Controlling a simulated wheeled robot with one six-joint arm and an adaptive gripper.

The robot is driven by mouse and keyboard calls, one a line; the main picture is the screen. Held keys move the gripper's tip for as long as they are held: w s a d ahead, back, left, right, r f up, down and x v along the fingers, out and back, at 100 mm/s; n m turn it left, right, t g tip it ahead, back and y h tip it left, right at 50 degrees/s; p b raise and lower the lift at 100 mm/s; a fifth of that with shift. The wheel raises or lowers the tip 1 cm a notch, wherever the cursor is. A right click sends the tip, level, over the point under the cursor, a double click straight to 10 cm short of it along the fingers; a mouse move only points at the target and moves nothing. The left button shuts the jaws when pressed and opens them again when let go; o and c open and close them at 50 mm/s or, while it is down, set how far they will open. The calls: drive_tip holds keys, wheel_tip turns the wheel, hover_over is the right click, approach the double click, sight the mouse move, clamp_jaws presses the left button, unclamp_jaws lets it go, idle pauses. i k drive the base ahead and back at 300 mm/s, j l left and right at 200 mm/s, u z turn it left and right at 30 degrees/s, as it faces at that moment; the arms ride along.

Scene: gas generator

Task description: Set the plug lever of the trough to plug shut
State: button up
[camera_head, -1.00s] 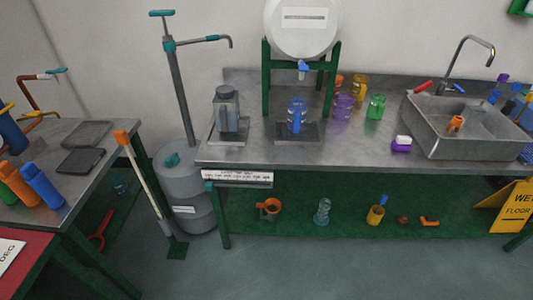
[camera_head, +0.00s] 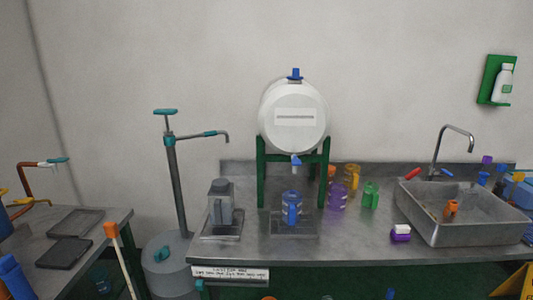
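The grey metal trough (camera_head: 480,232) is set into the right end of the bench in the head view. A curved tap (camera_head: 456,131) stands behind it, with a red handle (camera_head: 413,173) and a blue handle (camera_head: 446,172) at its back rim. A small orange piece (camera_head: 451,208) shows inside the trough; I cannot tell whether it is the plug lever or a loose item. No plug can be made out, so its setting cannot be told. My gripper is not in view.
A white barrel (camera_head: 293,118) on a green stand, several coloured jars and a purple-and-white item (camera_head: 400,232) are left of the trough. A pole with an orange top (camera_head: 111,230) stands between the bench and the left table (camera_head: 105,232).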

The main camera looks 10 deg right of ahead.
sight(418, 170)
drive_tip(key=i+l+z, duration=0.6)
drive_tip(key=i+z, duration=0.3)
drive_tip(key=k+j, duration=0.2)
drive_tip(key=k, duration=0.2)
drive_tip(key=k+j, duration=0.15)
drive_tip(key=k, duration=0.3)
drive_tip(key=k+j+z, duration=0.1)
drive_tip(key=k, duration=0.3)
drive_tip(key=j, duration=0.1)
